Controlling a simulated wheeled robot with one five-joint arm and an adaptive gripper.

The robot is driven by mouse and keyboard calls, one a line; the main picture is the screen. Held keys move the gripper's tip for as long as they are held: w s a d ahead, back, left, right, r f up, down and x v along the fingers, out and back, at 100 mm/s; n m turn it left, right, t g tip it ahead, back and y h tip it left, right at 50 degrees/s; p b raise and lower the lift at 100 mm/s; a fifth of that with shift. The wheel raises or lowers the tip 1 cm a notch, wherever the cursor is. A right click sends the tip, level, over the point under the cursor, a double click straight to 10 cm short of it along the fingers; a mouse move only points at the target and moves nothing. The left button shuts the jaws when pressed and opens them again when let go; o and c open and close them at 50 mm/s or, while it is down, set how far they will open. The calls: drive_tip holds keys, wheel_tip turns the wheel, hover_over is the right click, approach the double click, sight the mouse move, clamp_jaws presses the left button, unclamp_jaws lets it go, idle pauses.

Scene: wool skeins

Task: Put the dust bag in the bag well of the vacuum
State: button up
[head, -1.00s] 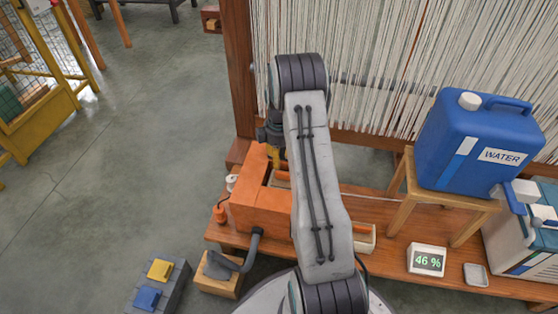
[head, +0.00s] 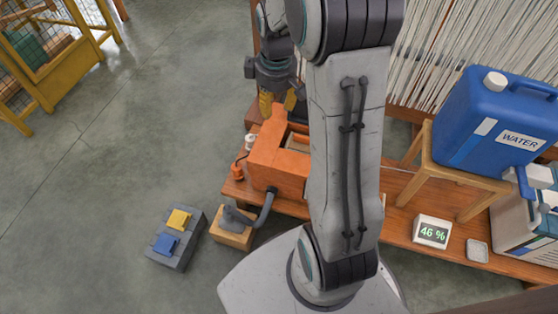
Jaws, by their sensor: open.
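The vacuum (head: 270,160) is an orange box on the wooden bench, with a dark grey hose at its near left. The bag well (head: 290,133) is the opening in its top, partly hidden by my arm. A tan piece (head: 297,143) shows inside this opening; I cannot tell whether it is the dust bag or part of the well. I see no other clear dust bag. My gripper (head: 278,103), with yellow fingertips, is open above the vacuum's far end, with nothing seen between its fingers.
A blue water can (head: 490,125) stands on a wooden stool at the right. A display reading 46 % (head: 432,232) and a small pale dish (head: 478,250) sit on the bench (head: 405,235). A grey block with yellow and blue pads (head: 175,238) is on the floor.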

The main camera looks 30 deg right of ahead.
drive_tip(key=s+a+r+m, duration=0.1)
drive_tip(key=s+a+r, duration=0.1)
drive_tip(key=s, duration=0.4)
drive_tip(key=s+a+r+m, duration=0.2)
drive_tip(key=s+a, duration=0.2)
drive_tip(key=s, duration=0.2)
drive_tip(key=s+a+r+m+t, duration=0.1)
drive_tip(key=s+a+r+m, duration=0.1)
drive_tip(key=s+a, duration=0.2)
drive_tip(key=shift+s, duration=1.5)
